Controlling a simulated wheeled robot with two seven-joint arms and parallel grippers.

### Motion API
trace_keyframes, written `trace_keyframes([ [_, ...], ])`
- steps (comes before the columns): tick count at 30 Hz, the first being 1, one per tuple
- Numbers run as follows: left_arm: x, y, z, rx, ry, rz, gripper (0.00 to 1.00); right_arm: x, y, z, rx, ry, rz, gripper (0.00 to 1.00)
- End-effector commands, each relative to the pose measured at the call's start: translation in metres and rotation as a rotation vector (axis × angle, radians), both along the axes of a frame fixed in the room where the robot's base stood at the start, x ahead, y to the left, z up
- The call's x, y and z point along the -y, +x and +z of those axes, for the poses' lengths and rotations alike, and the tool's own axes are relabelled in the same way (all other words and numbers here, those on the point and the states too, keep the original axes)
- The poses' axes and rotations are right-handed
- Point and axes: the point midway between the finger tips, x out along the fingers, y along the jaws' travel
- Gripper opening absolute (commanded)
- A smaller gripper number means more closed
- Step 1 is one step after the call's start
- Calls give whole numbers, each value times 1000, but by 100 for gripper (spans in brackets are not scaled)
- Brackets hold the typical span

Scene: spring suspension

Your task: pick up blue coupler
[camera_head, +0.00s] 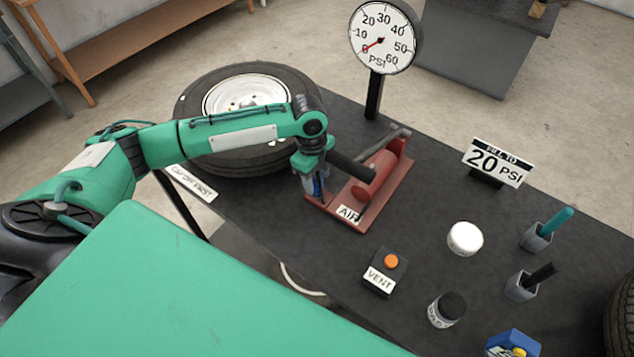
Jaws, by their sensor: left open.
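My left arm reaches in from the left, and its gripper (317,192) points down at the left end of the red air pump labelled AIR (377,182). The gripper is open. A small blue part, the blue coupler (317,187), shows between its fingers, mostly hidden by them. I cannot tell whether the fingers touch it. My right gripper is not in view.
A tyre with a white wheel (290,80) lies behind my arm. A PSI gauge (383,38) stands at the back. A VENT box (385,272), white cap (465,238), jar (446,309), two tool holders and a "20 PSI" sign (497,163) stand to the right.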

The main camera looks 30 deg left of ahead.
Motion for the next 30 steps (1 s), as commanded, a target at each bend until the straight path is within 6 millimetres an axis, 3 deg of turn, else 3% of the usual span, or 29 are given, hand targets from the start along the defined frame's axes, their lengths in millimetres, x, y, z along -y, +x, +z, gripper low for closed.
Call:
trace_keyframes([
  [2, 0, 0, 0, 0, 0, 0, 51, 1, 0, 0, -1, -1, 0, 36],
  [10, 0, 0, 0, 0, 0, 0, 1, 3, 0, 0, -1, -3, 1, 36],
  [22, 0, 1, 8, 1, 0, 0, 0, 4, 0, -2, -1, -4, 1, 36],
  [26, 0, 1, 23, 4, -1, -1, 0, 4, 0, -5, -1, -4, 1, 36],
  [30, 0, 2, 50, 7, -2, 0, 0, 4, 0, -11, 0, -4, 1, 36],
])
